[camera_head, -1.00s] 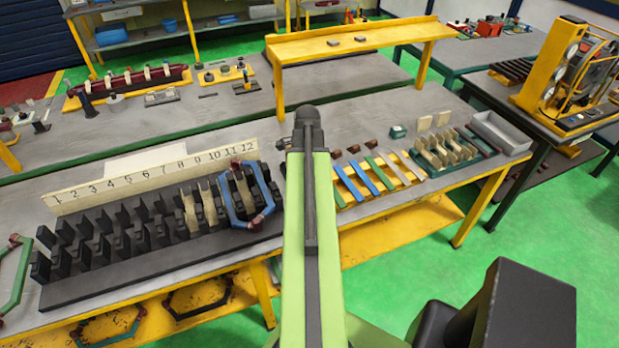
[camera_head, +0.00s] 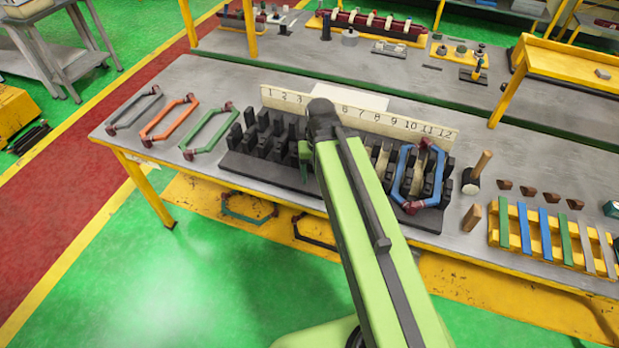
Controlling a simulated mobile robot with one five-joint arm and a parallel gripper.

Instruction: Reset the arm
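My green arm (camera_head: 365,235) rises from the bottom of the head view and leans up to the left. Its dark upper joint (camera_head: 322,116) stands in front of the numbered board. A blue coil (camera_head: 401,172) sits on the right end of the block, around the high numbers.
Orange (camera_head: 163,124), green (camera_head: 196,143) and grey (camera_head: 124,122) coils lie on the left of the workbench (camera_head: 185,85). A mallet (camera_head: 476,172), wedges and a yellow rack (camera_head: 510,238) of coloured strips are to the right. Open green floor (camera_head: 190,280) lies in front.

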